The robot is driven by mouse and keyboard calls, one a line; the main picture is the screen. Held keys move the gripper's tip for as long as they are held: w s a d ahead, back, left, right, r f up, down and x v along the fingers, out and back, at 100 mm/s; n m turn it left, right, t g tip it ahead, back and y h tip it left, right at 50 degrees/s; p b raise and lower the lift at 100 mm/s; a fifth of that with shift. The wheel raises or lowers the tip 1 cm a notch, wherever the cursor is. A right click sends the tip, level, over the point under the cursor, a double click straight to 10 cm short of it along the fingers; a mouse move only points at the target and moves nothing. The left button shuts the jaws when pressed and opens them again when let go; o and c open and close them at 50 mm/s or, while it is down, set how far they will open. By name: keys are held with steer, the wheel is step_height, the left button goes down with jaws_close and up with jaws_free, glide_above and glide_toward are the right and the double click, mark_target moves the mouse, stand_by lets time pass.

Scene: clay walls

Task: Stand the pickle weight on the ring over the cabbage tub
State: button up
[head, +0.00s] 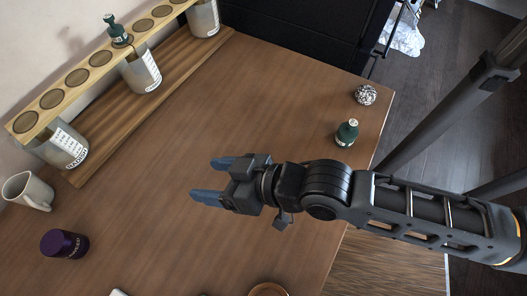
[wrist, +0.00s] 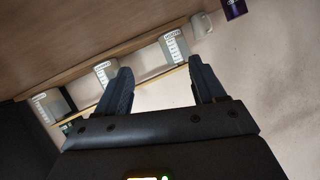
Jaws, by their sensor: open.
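A dark green pickle weight (head: 347,132) with a pale knob stands on the table at the right. A similar green piece with a dark top (head: 119,36) stands on the wooden rail (head: 52,98), above the middle tub (head: 141,72). The rail has several dark round rings. Below it are a left tub (head: 62,148) and a far tub (head: 204,18); I cannot tell which label reads cabbage. My gripper (head: 207,178) is open and empty over the middle of the table, left of the loose weight. Its open fingers also show in the wrist view (wrist: 160,80).
A crinkled silvery ball (head: 365,94) lies behind the loose weight. A white mug (head: 28,190) and a purple can (head: 64,243) stand at the left. A brown round thing (head: 268,290) is cut off at the bottom edge. The table's middle (head: 250,100) is clear.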

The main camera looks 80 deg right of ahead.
steer(key=s+d+r+n+t, duration=0.1)
steer(key=s+r, duration=0.3)
steer(key=s, duration=0.2)
steer(key=s+d+r+n, duration=0.1)
steer(key=s+r+n, duration=0.1)
steer(key=s+r, duration=0.3)
steer(key=shift+s+d+n+t, duration=0.3)
steer(key=shift+s+t, duration=0.1)
steer(key=shift+s, duration=0.8)
